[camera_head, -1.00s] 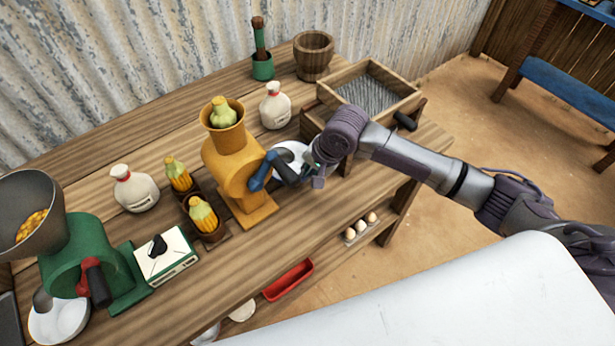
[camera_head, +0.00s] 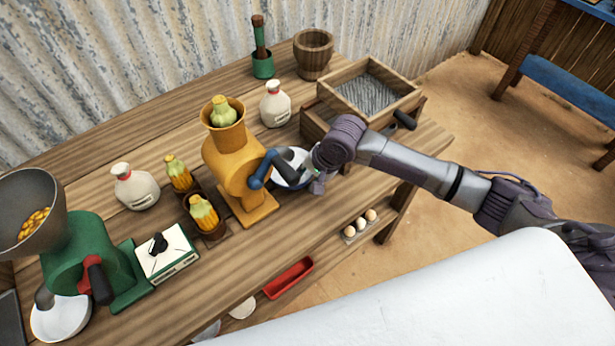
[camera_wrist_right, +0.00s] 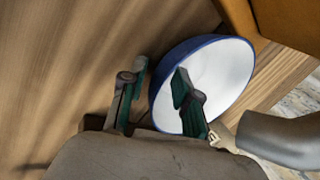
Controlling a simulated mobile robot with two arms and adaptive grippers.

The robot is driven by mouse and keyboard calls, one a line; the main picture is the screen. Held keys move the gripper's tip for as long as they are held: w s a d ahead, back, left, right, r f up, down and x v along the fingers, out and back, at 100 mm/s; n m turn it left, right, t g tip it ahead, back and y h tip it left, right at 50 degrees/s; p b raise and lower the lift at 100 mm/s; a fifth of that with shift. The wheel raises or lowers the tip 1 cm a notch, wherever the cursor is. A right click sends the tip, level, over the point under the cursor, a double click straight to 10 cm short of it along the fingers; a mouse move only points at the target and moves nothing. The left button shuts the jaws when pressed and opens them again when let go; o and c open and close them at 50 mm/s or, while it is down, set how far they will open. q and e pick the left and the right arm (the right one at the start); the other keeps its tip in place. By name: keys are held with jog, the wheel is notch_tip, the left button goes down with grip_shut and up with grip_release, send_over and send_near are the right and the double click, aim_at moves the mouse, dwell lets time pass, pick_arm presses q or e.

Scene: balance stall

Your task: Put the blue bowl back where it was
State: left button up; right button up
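The blue bowl (camera_head: 287,178), blue outside and white inside, is beside the yellow grinder (camera_head: 233,170), under its blue crank, and partly hidden by the crank and my right gripper. In the right wrist view the bowl (camera_wrist_right: 228,75) shows its blue rim and white inside. My right gripper (camera_head: 313,178) is at the bowl's right side. In the wrist view the fingers of my right gripper (camera_wrist_right: 158,98) are apart, one outside the rim and one over the inside, with a gap at the outer finger. My left gripper is not in view.
A wooden box with a grey ridged surface (camera_head: 372,92) stands behind my right wrist. A green grinder (camera_head: 85,255) is at the left. A shelf below holds eggs (camera_head: 361,225) and a red tray (camera_head: 289,277).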

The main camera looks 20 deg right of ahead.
jog(key=v, duration=1.2)
jog(key=shift+r, duration=0.2)
jog(key=shift+a, duration=0.1)
